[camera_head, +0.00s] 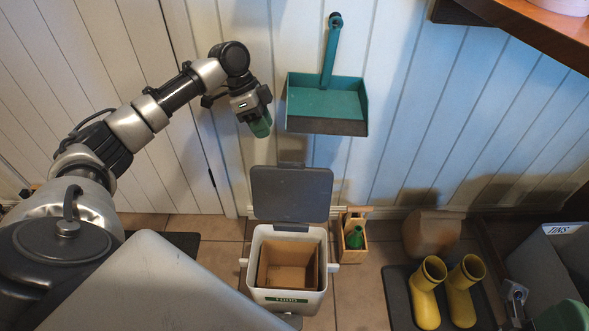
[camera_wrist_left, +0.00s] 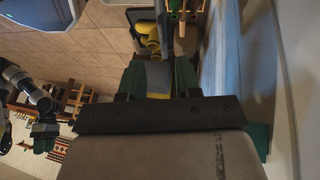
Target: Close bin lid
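The white bin (camera_head: 256,290) stands on the tiled floor near the wall in the head view. Its dark grey lid (camera_head: 291,193) is open, standing up at the back edge. A brown cardboard box is inside the bin.
A teal dustpan (camera_head: 325,103) hangs on the wall just right of my left gripper. A wooden caddy (camera_head: 353,250) with a green bottle stands right of the bin. A paper bag (camera_head: 431,232) and yellow boots (camera_head: 461,290) on a dark mat are farther right.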

